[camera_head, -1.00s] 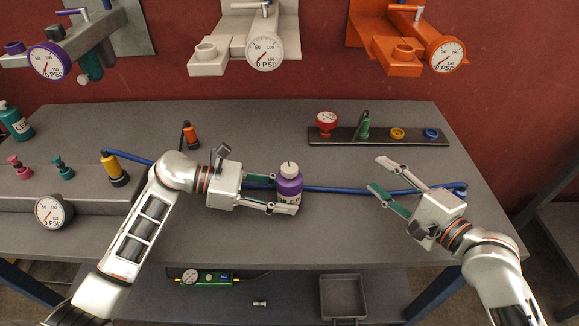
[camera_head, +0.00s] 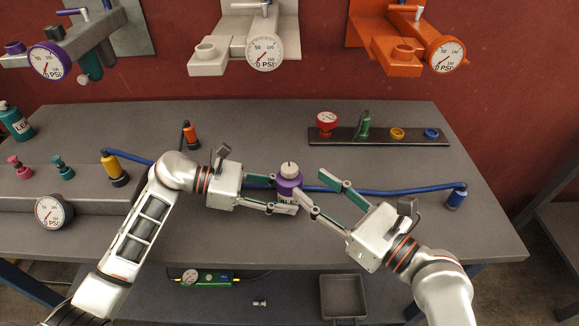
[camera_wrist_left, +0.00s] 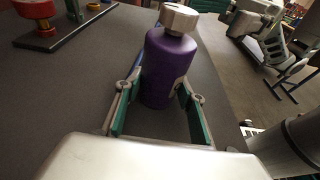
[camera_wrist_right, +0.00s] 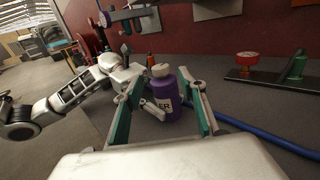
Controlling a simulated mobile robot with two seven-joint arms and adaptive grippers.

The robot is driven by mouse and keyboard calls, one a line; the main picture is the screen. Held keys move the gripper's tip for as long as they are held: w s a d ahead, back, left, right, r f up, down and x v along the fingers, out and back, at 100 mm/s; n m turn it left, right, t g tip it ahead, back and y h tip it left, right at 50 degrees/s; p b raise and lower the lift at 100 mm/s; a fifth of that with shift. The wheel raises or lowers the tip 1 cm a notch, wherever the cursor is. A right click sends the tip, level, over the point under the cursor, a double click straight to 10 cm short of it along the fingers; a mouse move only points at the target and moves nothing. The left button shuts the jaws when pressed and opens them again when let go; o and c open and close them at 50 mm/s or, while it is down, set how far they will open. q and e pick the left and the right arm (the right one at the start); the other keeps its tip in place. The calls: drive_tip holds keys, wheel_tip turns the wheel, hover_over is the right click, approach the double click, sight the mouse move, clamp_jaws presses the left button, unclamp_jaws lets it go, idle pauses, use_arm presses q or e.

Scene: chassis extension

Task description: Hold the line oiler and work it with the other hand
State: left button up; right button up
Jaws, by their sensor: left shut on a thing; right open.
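The line oiler looks to be the purple bottle (camera_head: 289,186) with a pale cap, upright at the middle of the bench. It also shows in the left wrist view (camera_wrist_left: 166,70) and the right wrist view (camera_wrist_right: 165,102), with part of a label in sight. My left gripper (camera_head: 283,198) is shut on its body from the left. My right gripper (camera_head: 322,194) is open to its right, fingers pointing at the bottle. In the head view one right fingertip overlaps the bottle's right edge; I cannot tell whether it touches.
A blue hose (camera_head: 380,191) runs behind the bottle to a blue fitting (camera_head: 457,198) at right. A dark rail (camera_head: 380,136) with a red gauge (camera_head: 327,122) lies at the back. A raised ledge (camera_head: 60,195) with small fittings stands at left. The front right bench is clear.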

sight(296, 173)
drive_tip(key=x, duration=0.8)
drive_tip(key=c, duration=1.2)
